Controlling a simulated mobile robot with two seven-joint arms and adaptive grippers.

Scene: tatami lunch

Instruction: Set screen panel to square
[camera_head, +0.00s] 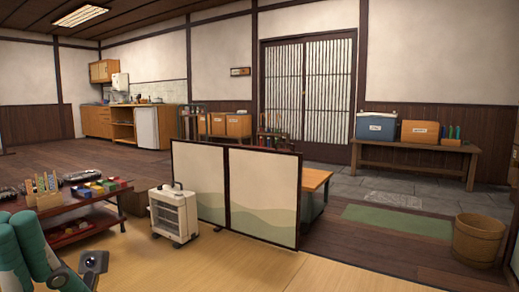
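The screen panel (262,190) stands upright on the floor in the middle of the view. It has two cream leaves in dark frames, with a pale green wave pattern along the bottom. The leaves look nearly in line, running from back left to front right. A short dark foot shows under it. Part of my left arm, teal with a dark grey end (93,264), shows at the lower left, well apart from the screen. No fingers can be made out there.
A white heater (174,214) stands close to the screen's left end. A low red-brown table (75,212) with goods is at left. An orange-topped table (316,180) is partly hidden behind the screen. A wooden bucket (478,240) stands at right. The tatami in front is clear.

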